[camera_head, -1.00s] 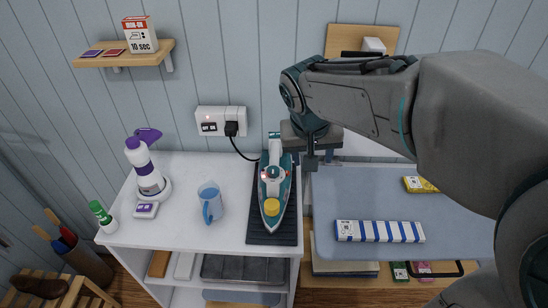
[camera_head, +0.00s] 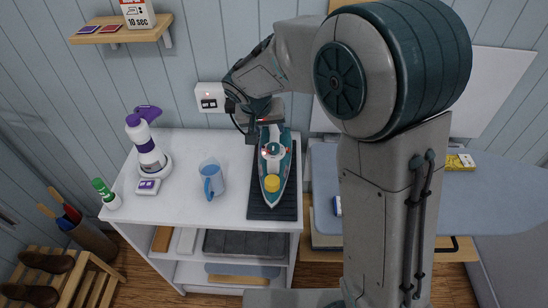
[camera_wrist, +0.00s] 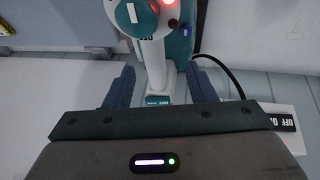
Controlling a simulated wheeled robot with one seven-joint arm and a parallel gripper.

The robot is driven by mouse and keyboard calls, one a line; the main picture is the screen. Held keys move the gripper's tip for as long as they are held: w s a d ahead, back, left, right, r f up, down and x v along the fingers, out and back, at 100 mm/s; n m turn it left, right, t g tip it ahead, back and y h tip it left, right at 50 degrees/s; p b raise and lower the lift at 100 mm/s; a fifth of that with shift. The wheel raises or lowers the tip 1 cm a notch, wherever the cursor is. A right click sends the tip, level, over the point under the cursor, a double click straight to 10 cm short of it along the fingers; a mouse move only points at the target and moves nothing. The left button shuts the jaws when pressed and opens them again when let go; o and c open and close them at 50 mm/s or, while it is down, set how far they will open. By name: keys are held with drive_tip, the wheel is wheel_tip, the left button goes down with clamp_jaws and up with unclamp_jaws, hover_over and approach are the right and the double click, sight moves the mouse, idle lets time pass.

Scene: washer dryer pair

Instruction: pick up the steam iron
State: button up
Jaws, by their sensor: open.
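My gripper (camera_head: 262,132) is at the iron's rear end, by the wall. In the wrist view my gripper (camera_wrist: 160,88) is open, with a dark finger on each side of the iron's white handle (camera_wrist: 153,68). A red light glows on the iron's body. My arm hides part of the gripper in the head view, and contact cannot be told.
A blue jug (camera_head: 211,181) stands left of the mat. A white and purple bottle (camera_head: 147,148) stands farther left. A wall socket (camera_head: 209,97) with a black cord is behind the iron. A blue ironing board (camera_head: 480,200) lies to the right, partly behind my arm.

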sight(274, 133)
drive_tip(key=shift+d+p+x, duration=0.15)
drive_tip(key=shift+p+x, duration=0.3)
drive_tip(key=shift+x, duration=0.9)
drive_tip(key=shift+d+p+x, duration=0.2)
drive_tip(key=shift+p+x, duration=0.25)
drive_tip(key=shift+x, duration=0.95)
drive_tip(key=shift+s, duration=0.1)
clamp_jaws()
drive_tip(key=shift+r, duration=0.15)
